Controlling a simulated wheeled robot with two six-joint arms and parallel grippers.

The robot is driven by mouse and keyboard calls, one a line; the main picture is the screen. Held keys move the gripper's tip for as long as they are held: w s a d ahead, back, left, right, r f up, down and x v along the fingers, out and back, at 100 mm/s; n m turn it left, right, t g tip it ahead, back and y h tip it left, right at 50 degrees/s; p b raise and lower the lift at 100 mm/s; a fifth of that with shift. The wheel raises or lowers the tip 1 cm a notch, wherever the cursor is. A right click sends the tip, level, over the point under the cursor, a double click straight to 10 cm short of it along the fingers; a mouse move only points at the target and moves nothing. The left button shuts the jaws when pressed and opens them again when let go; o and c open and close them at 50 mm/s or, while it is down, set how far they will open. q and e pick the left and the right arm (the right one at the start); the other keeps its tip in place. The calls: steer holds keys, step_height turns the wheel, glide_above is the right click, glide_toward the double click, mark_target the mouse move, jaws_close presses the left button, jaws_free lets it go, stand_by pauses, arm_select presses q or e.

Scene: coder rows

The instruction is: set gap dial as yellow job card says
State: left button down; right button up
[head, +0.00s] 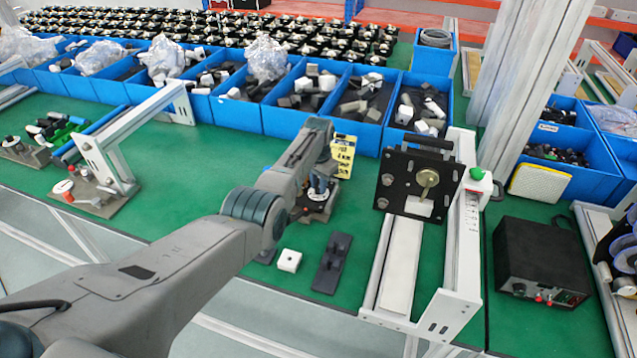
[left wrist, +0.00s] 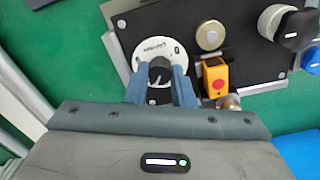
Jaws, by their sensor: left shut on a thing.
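The yellow job card (head: 343,156) stands upright just behind my left gripper in the head view; its print is too small to read. The gap dial, a white round plate (left wrist: 147,40) with dark marks and a black knob (left wrist: 159,70) in its middle, is on a dark metal plate (left wrist: 230,18). My left gripper (left wrist: 157,76) is shut on the black knob, one blue-grey finger on each side. In the head view my left gripper (head: 321,186) mostly covers the dial. The dial's setting cannot be read. My right gripper does not show.
Beside the dial are a yellow box with a red button (left wrist: 217,78) and a brass button (left wrist: 210,36). A white block (head: 289,261) and a black piece (head: 333,263) lie in front. Blue bins (head: 290,122) line the back; a rail fixture (head: 460,245) stands right.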

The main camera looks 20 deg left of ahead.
arm_select(q)
steer(key=shift+w+r+m, duration=0.1)
steer(key=shift+r+m, duration=0.05)
steer(key=shift+m, duration=0.35)
steer(key=c, duration=1.2)
jaws_free()
steer(key=shift+c, duration=0.2)
steer(key=shift+r, duration=0.2)
step_height(320, 180, up, 10)
steer(key=b, duration=0.1)
steer(key=shift+r+b, duration=0.15)
steer(key=shift+b, duration=0.25)
